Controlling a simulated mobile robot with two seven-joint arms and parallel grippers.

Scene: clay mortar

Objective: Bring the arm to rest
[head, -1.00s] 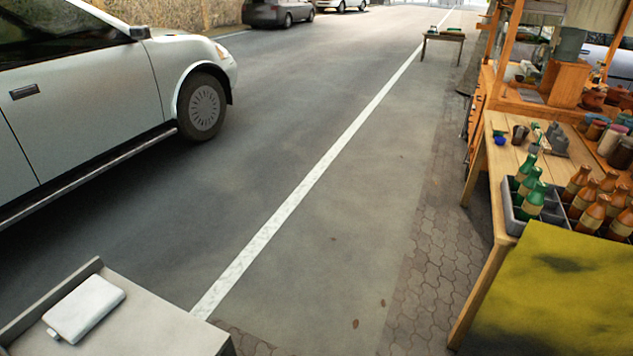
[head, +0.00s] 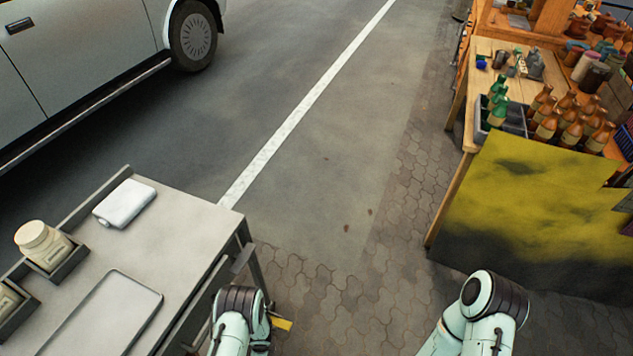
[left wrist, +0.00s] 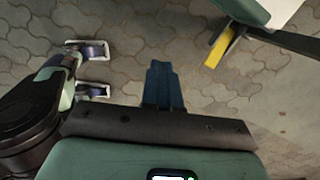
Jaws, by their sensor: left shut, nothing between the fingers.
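In the head view my left arm (head: 238,322) comes in at the bottom, just right of the grey table. Its gripper is hidden there. In the left wrist view my left gripper (left wrist: 162,86) shows as dark blue fingers shut together with nothing between them, over the paving. My right arm (head: 480,312) is bent at the bottom right of the head view, its gripper out of sight. In the left wrist view my right gripper (left wrist: 90,70) appears at the left, its two fingers apart and empty.
The grey table (head: 190,220) at the left holds a white case (head: 124,203), a jar (head: 42,243) and a tray (head: 105,318). A stall table with a yellow cloth (head: 530,200) and bottles (head: 570,120) stands at the right. Paving (head: 335,270) between them is clear.

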